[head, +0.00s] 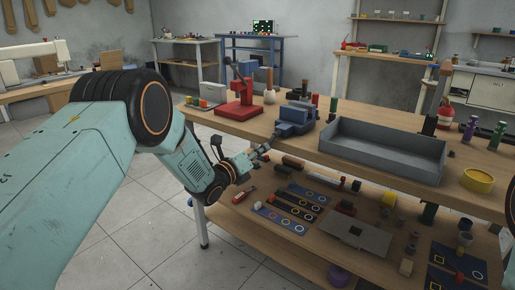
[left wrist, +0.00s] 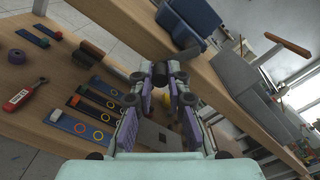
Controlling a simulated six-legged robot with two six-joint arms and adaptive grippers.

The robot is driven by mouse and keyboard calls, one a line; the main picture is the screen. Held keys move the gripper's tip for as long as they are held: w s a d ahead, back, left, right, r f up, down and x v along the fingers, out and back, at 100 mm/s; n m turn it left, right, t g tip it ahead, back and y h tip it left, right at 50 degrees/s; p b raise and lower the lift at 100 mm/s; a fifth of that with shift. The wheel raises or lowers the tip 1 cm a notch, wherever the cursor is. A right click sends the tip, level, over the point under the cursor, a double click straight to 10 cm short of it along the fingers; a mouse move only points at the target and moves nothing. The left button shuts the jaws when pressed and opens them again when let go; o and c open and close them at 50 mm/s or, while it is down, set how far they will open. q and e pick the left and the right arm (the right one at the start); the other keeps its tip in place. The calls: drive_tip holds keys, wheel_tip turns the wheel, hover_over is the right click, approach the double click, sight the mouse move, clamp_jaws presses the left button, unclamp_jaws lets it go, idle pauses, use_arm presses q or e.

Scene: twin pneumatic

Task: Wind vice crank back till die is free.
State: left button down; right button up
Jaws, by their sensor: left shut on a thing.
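The blue vice (head: 297,124) stands at the front edge of the upper bench top. Its crank sticks out over the edge toward my left gripper (head: 258,156). My left gripper (left wrist: 167,70) is shut on the dark crank handle (left wrist: 159,76); the fingers hide part of it. In the left wrist view the blue vice body (left wrist: 190,18) is just beyond the fingertips, with a grey cylindrical part between. I cannot make out the die clearly in the vice jaws. My right gripper is in neither view.
A grey tray (head: 385,152) sits right of the vice, and a red press (head: 238,110) to its left. The lower shelf (head: 270,228) below my gripper holds marked boards, a red-handled tool (left wrist: 24,95) and blocks. A yellow ring (head: 479,181) lies far right.

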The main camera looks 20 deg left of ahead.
use_arm(q)
drive_tip(key=n, duration=0.1)
drive_tip(key=d+n, duration=0.1)
drive_tip(key=n+p, duration=0.1)
drive_tip(key=shift+s+d+f+n, duration=0.15)
drive_tip(key=shift+s+f+n, duration=0.1)
drive_tip(key=shift+n, duration=0.15)
drive_tip(key=n, duration=0.1)
drive_tip(key=d+n+p, duration=0.1)
drive_tip(key=n, duration=0.2)
drive_tip(key=shift+s+d+n, duration=0.3)
drive_tip(key=n, duration=0.1)
drive_tip(key=d+n+p, duration=0.1)
drive_tip(key=n, duration=0.1)
drive_tip(key=shift+s+d+r+n, duration=0.1)
drive_tip(key=shift+s+r+n, duration=0.1)
drive_tip(key=shift+r+n, duration=0.15)
drive_tip(key=n+p, duration=0.1)
drive_tip(key=d+r+n+p, duration=0.1)
drive_tip(key=n, duration=0.1)
drive_tip(key=shift+s, duration=0.2)
drive_tip(key=shift+d+r+n+p, duration=0.1)
drive_tip(key=shift+r+n+p, duration=0.75)
drive_tip(key=shift+n, duration=1.55)
drive_tip(key=shift+r+n+p, duration=0.8)
drive_tip(key=shift+n+p, duration=0.1)
drive_tip(key=shift+n, duration=1.55)
drive_tip(key=shift+d+r+n+p, duration=0.1)
drive_tip(key=shift+r+n+p, duration=0.75)
drive_tip(key=shift+n, duration=1.55)
